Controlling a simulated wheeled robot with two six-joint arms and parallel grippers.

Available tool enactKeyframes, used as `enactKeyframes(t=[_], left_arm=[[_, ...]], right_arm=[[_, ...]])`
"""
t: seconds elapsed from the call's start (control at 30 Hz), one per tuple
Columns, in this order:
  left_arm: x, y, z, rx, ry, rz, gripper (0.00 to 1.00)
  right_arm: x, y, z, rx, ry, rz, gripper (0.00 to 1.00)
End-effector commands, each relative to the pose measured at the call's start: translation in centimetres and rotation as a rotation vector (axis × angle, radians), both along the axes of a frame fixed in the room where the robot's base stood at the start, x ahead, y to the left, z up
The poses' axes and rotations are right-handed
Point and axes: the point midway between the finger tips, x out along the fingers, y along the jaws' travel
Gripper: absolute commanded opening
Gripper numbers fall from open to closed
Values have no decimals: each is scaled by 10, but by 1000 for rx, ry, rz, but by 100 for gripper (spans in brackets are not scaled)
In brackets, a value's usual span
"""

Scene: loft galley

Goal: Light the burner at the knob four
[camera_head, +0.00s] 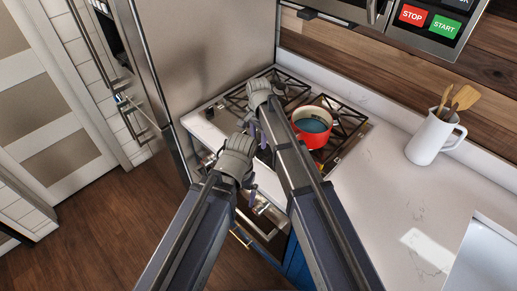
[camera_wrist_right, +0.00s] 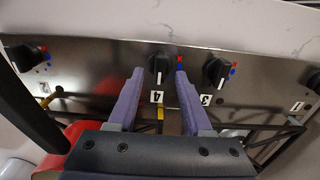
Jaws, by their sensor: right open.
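Knob four (camera_wrist_right: 159,68) is a black knob with a white mark on the steel front panel. The label 4 (camera_wrist_right: 156,97) is beside it, upside down in the right wrist view. My right gripper (camera_head: 258,136) is open, its purple fingers on either side of knob four in that view; I cannot tell whether they touch it. Knob three (camera_wrist_right: 215,72) sits just right of the fingers. My left gripper (camera_head: 246,190) is lower, in front of the stove; its opening is unclear. The cooktop (camera_head: 216,126) is partly hidden by my arms, as are the knobs in the head view.
A red pot (camera_head: 312,135) with bluish contents stands on the cooktop grates. Another knob (camera_wrist_right: 22,57) is at the panel's left in the wrist view. A white pitcher (camera_head: 430,138) with wooden utensils stands on the counter (camera_head: 378,185). A tall steel appliance (camera_head: 205,60) borders the stove.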

Motion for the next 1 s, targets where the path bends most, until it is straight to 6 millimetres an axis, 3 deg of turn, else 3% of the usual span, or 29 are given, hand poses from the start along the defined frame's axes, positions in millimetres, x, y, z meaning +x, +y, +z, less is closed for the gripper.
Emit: enactKeyframes(t=[0.03, 0.13, 0.5, 0.93, 1.0], left_arm=[[0, 0, -13, 0, 0, 0, 100], [0, 0, -21, 0, 0, 1, 100], [0, 0, -22, 0, 0, 1, 100], [0, 0, -23, 0, 0, 1, 100], [0, 0, -23, 0, 0, 1, 100]], right_arm=[[0, 0, -13, 0, 0, 0, 50], [0, 0, -21, 0, 0, 0, 50], [0, 0, -22, 0, 0, 0, 50], [0, 0, -22, 0, 0, 0, 2], [0, 0, -22, 0, 0, 0, 0]])
